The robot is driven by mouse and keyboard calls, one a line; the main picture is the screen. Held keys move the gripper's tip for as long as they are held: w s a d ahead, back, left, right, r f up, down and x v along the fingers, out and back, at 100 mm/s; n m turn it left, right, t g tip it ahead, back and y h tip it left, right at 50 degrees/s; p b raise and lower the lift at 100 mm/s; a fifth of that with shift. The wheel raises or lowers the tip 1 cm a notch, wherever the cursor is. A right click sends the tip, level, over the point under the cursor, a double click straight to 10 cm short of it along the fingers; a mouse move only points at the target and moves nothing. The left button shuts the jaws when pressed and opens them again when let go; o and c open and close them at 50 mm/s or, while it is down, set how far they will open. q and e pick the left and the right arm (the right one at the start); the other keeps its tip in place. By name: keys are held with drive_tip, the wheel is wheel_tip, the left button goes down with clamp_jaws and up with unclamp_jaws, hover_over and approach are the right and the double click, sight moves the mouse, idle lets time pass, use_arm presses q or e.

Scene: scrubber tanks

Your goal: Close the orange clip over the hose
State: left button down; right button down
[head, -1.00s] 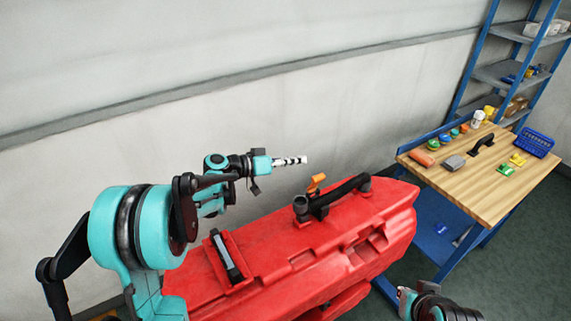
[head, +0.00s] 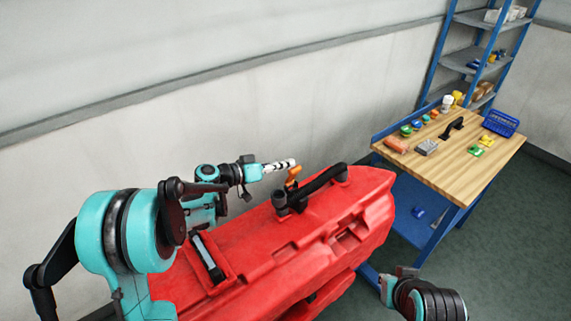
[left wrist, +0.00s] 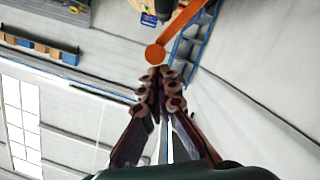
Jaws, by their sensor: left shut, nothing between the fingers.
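The orange clip (head: 293,175) stands raised, tilted up beside the black hose (head: 325,181) on the red tank (head: 250,235). My left gripper (head: 293,163) is shut and empty, its tips just above the clip's upper end in the head view. In the left wrist view the shut fingers (left wrist: 160,78) point at the round end of the orange clip (left wrist: 155,54), very close; I cannot tell if they touch. The clip's base is hidden there. My right gripper (head: 392,284) is low at the right, away from the tank; its fingers are not clear.
A wooden-topped workbench (head: 455,172) stands right of the tank, holding small coloured parts, a black handle and a blue basket (head: 500,123). A blue shelf rack (head: 478,55) is behind it. A pale wall runs behind the tank.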

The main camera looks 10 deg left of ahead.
use_arm(q)
drive_tip(key=shift+s+d+m, duration=0.25)
drive_tip(key=shift+s+m, duration=0.05)
drive_tip(key=shift+d, duration=0.1)
drive_tip(key=s+d+f+m+t+y+b, duration=0.2)
drive_tip(key=s+d+f+m+b, duration=0.4)
drive_tip(key=f+m, duration=0.1)
drive_tip(key=shift+s+d+m+t+y+b, duration=0.2)
drive_tip(key=shift+m+t+y+b, duration=0.15)
drive_tip(key=shift+m, duration=0.45)
idle(0.4)
drive_tip(key=shift+r, duration=0.1)
